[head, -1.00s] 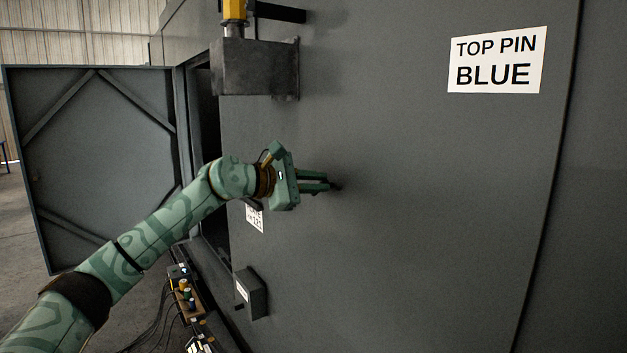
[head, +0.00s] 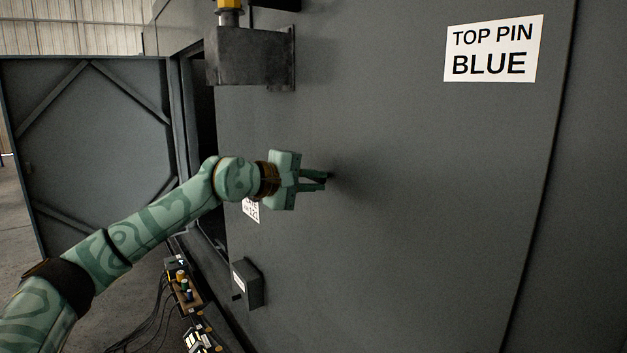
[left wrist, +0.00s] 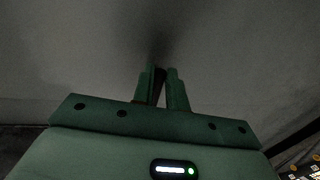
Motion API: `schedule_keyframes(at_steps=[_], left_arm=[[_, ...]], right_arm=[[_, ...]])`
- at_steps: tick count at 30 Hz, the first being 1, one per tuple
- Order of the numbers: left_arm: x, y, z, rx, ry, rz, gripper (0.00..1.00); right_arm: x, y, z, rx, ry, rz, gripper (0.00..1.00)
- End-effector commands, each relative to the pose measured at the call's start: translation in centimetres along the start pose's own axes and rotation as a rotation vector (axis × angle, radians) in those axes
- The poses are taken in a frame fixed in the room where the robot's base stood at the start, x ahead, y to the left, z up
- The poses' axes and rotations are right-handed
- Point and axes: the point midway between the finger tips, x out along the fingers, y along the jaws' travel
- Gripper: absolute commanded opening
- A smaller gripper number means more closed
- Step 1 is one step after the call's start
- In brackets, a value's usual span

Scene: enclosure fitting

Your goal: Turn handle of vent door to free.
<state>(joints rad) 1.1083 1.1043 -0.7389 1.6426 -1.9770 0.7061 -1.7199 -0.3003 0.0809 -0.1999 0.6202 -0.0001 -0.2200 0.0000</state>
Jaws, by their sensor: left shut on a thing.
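My left gripper (head: 328,179) reaches in from the left to the large dark grey panel (head: 400,230), its fingertips close against the face. In the left wrist view my left gripper (left wrist: 163,78) is shut, with a narrow dark piece (left wrist: 160,74) between its fingers. I take this piece to be the handle of the vent door; it is mostly hidden by the fingers, so its angle cannot be told. My right gripper is not in view.
A white label (head: 493,49) reading "TOP PIN BLUE" is at the upper right. A dark bracket (head: 250,58) juts out above my arm, and a small grey box (head: 248,283) below it. An open door (head: 100,150) stands at the left. Cables and small parts lie at the lower left.

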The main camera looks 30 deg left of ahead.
Motion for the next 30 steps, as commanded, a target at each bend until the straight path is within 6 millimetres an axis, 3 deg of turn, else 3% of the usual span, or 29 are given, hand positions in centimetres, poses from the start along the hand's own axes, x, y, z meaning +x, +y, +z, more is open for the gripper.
schedule_keyframes(at_steps=[15, 16, 18, 30], left_arm=[[0.07, -0.23, 0.05, 0.020, 0.003, -0.004, 0.00], [0.07, -0.24, 0.04, 0.020, 0.003, -0.004, 0.17], [0.06, -0.22, 0.04, 0.019, 0.003, -0.003, 0.36], [-0.84, -0.24, -0.06, 0.020, 0.005, -0.001, 0.36]], right_arm=[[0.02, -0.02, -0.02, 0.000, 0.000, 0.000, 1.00], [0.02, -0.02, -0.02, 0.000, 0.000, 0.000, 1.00], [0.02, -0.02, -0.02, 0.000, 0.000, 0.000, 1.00], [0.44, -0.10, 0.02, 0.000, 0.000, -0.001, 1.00]])
